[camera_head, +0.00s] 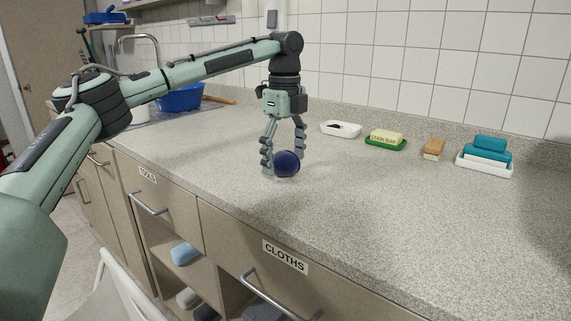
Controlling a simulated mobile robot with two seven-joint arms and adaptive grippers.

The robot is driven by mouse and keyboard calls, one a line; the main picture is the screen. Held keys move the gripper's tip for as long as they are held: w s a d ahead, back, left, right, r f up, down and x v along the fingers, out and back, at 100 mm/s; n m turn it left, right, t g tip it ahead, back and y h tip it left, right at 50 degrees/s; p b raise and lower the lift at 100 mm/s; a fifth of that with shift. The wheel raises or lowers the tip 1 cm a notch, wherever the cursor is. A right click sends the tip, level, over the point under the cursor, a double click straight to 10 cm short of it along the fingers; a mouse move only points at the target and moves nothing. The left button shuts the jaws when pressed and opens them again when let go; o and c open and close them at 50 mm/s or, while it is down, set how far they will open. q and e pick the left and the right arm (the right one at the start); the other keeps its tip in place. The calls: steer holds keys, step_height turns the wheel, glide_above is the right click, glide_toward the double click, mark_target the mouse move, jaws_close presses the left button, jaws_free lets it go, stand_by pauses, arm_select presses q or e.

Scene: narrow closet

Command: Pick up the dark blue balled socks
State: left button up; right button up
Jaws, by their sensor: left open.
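The dark blue balled socks (287,164) rest on the speckled grey countertop (230,142), near its front edge. They look like a round, dark blue ball. My left gripper (283,166) points straight down over them and is open. Its fingers reach down to the ball's height, one at its left and the other at its upper right. The left finger is close to the ball's side; I cannot tell whether it touches. My right gripper is not in the view.
Along the back stand a white soap dish (341,129), a stain bar on a green dish (386,140), a brown brush (433,149) and a white tray (484,166) with teal blocks. A blue basin (180,97) sits at the left. The right counter is clear.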

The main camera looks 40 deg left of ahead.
mark_target(282, 152)
arm_select(q)
steer(key=shift+f, duration=0.45)
steer(key=c, duration=1.2)
steer(key=shift+r, duration=0.15)
steer(key=shift+c, duration=0.2)
steer(key=shift+r, duration=0.25)
steer(key=r, duration=0.3)
steer(key=shift+s+a+r, duration=0.1)
steer(key=shift+a+r, duration=0.2)
steer(key=shift+r, duration=0.05)
steer(key=s+a+r, duration=0.6)
steer(key=a, duration=0.3)
steer(key=shift+r, duration=0.3)
steer(key=shift+a, duration=0.1)
